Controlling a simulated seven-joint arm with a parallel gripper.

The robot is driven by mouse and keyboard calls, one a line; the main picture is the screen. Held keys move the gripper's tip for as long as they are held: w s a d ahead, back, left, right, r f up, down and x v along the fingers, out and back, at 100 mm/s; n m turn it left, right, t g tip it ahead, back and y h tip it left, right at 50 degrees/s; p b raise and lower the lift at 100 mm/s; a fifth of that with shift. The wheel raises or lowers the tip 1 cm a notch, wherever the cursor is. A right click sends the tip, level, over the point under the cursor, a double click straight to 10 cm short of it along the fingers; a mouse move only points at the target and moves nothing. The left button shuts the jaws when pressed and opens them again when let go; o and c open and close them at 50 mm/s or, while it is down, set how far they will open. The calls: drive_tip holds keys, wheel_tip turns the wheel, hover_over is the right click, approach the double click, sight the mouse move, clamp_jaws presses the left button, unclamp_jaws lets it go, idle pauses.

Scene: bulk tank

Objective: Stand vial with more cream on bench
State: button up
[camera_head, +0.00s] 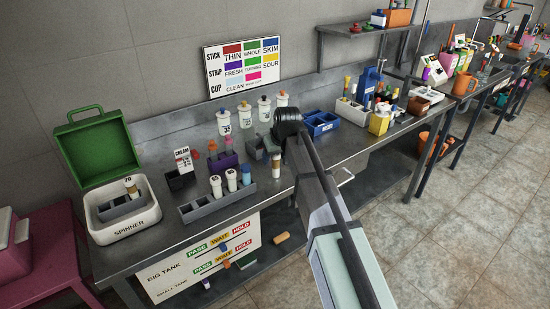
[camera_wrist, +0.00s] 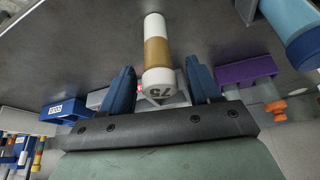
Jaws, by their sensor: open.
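A vial (camera_wrist: 157,50) with white ends, a tan band and the number 75 lies between my fingers in the wrist view. It also shows in the head view (camera_head: 276,165), apparently upright on the bench (camera_head: 300,186). My gripper (camera_wrist: 160,66) is open, one blue finger on each side of the vial, with gaps visible. In the head view my arm hides the fingers. A second vial (camera_head: 131,188), marked 70, stands in a grey holder (camera_head: 122,209) inside the spinner (camera_head: 123,228) at the left, whose green lid (camera_head: 97,148) is raised.
A grey rack (camera_head: 216,206) with several white vials stands at the front left. A purple block (camera_head: 224,163), a cream card stand (camera_head: 184,162) and a blue bin (camera_head: 320,124) are nearby. Bottles (camera_head: 223,122) line the wall.

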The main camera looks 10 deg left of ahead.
drive_tip(key=v, duration=1.1)
drive_tip(key=shift+r, duration=0.15)
drive_tip(key=shift+s+d, duration=0.1)
idle(1.1)
